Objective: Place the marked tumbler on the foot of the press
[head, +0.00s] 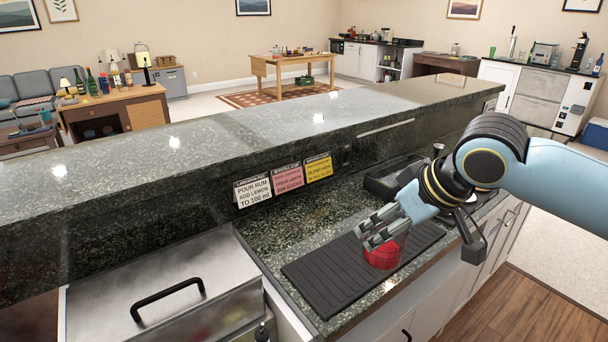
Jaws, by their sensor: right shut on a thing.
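My right gripper (382,228) comes in from the right and is shut on a clear tumbler (384,254) with a red lower part. The tumbler is upright over the black ribbed mat (325,277); I cannot tell whether its base touches the mat. The fingers cover its upper part, and no mark on it can be made out. I cannot clearly make out the press or its foot; my right arm and wrist hide much of the counter beyond the mat. My left gripper is not in view.
A black open tray (381,188) stands behind the gripper. The raised granite bar ledge (215,150) runs along the back, bearing white, pink and yellow recipe cards (287,178). A metal lid with a black handle (168,300) lies at the left. The mat's left part is clear.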

